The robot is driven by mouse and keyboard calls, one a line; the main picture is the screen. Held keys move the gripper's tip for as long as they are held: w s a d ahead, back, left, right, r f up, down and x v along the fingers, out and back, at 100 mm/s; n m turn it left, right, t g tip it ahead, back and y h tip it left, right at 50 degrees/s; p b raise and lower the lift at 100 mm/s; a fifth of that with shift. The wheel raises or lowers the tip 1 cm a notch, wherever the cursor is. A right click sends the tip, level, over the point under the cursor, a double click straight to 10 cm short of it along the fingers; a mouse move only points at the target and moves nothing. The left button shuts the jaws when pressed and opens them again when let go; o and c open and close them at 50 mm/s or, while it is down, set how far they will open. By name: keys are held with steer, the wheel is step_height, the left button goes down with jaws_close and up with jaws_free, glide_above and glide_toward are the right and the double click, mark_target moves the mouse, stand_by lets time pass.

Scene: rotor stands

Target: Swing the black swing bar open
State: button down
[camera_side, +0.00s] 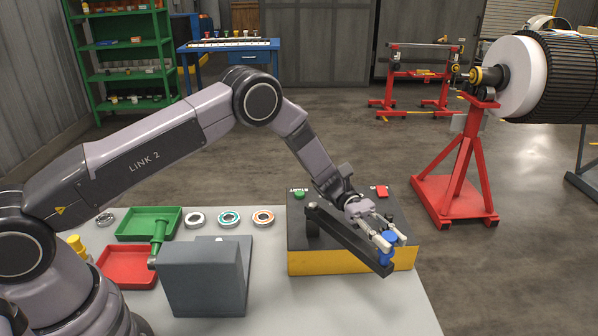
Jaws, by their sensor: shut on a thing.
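The black swing bar (345,240) runs slantwise from a pivot post near the left of a control box (330,265) down to the box's front right. A blue knob (387,254) stands at the bar's lower right end. My gripper (389,239) comes down from the upper left and is shut on the blue knob; the fingers hide part of it. The box has a dark top and a yellow lower band. A green button (299,194) marked START sits at its back left and a red button (382,191) at its back right.
On the grey table (270,318) stand a dark grey block (205,280), a green tray (133,225), a red tray (120,268) and several bearing rings (229,217). A red stand (462,165) with a large rotor (560,78) is beyond the table at right. Table front right is clear.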

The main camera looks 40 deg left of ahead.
steer(key=shift+s+a+m+g+y, duration=0.25)
steer(key=shift+s+m+g+y, duration=0.15)
steer(key=shift+s+m+g, duration=0.45)
steer(key=shift+s, duration=0.2)
steer(key=c, duration=0.9)
jaws_free()
steer(key=v, duration=1.2)
steer(key=shift+w, duration=0.1)
